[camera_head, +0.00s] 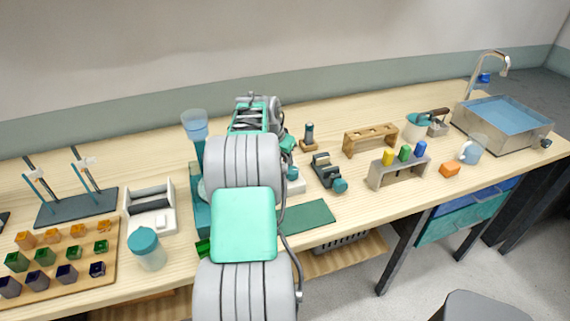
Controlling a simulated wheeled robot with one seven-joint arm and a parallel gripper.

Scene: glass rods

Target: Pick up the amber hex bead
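A row of amber beads (52,236) sits at the back of a wooden board (122,238) on the left part of the bench. Green beads (45,256) and dark blue beads (66,274) form rows in front of it. The beads are small, and I cannot tell for sure which amber one is hexagonal. My arm rises through the middle of the picture, right of the board and apart from it. My gripper is not visible; the arm's own links may hide it.
A teal-lidded jar (146,249) and a white tray (150,209) stand between the board and my arm. A dark stand base (77,208) with upright rods is behind the board. Right of my arm are a green mat (306,217), a vial rack (399,170) and a sink (502,117).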

